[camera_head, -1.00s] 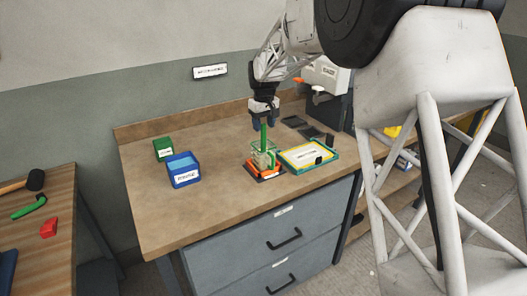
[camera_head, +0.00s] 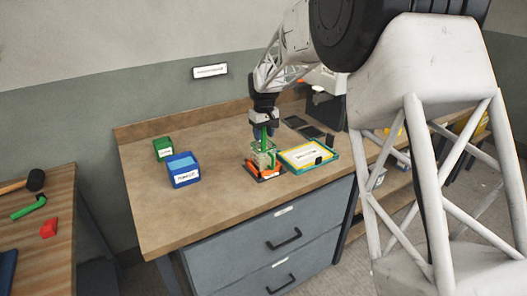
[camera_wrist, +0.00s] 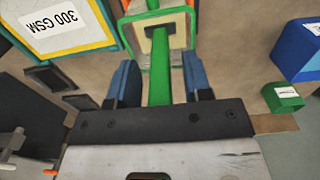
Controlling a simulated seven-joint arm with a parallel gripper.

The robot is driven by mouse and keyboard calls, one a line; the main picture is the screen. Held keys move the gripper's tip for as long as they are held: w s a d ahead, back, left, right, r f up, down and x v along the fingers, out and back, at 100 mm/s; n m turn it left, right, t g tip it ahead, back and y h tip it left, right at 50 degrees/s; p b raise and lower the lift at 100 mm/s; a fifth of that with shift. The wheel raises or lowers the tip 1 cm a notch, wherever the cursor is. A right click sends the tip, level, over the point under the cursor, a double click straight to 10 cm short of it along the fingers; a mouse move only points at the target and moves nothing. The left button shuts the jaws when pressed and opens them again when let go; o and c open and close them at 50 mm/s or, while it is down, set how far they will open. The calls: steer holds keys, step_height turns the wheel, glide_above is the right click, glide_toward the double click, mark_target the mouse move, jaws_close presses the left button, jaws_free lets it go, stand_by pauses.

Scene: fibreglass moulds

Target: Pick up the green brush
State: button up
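The green brush (camera_head: 263,144) stands upright, its handle rising from a green-rimmed holder (camera_head: 262,159) on the workbench. In the wrist view its green handle (camera_wrist: 160,72) runs between the two blue fingers of my gripper (camera_wrist: 160,82). A gap shows on each side of the handle, so the fingers are open and straddle it. In the head view my gripper (camera_head: 265,130) points down around the upper handle, above the holder. The brush's lower end is partly hidden by the holder.
A yellow-and-teal framed sheet (camera_head: 287,162) labelled 300 GSM lies close on the right. A blue bin (camera_head: 184,177) and green bin (camera_head: 161,155) stand left. The bench's front left is clear. Another green tool (camera_head: 29,207) lies on the left table.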

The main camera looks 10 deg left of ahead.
jaws_close()
steer(key=shift+r, duration=0.15)
step_height(320, 180, up, 18)
stand_by(0.8)
stand_by(0.5)
